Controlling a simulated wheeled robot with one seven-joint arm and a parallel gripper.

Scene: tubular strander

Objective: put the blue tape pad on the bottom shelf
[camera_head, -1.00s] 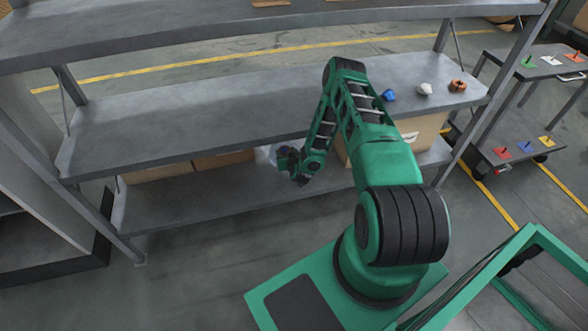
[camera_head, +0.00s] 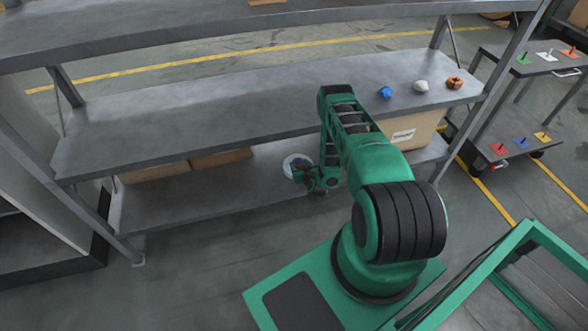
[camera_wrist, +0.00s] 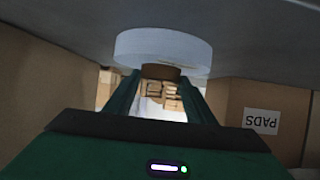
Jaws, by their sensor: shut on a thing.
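A pale, bluish-white round pad with a brown core (camera_wrist: 163,52) is between the two fingers of my gripper (camera_wrist: 160,92) in the wrist view. I take it for the blue tape pad, though it looks nearly white. The gripper is shut on its brown core. In the head view the pad (camera_head: 294,163) is at my gripper (camera_head: 304,172), low in the gap over the bottom shelf (camera_head: 240,188). The wrist picture is upside down, so the shelf surface (camera_wrist: 60,25) is at its top, close to the pad. I cannot tell whether they touch.
Cardboard boxes stand on the bottom shelf at left (camera_head: 155,172) and right (camera_head: 413,130); the right one reads PADS (camera_wrist: 262,121). A cart (camera_head: 520,125) is right.

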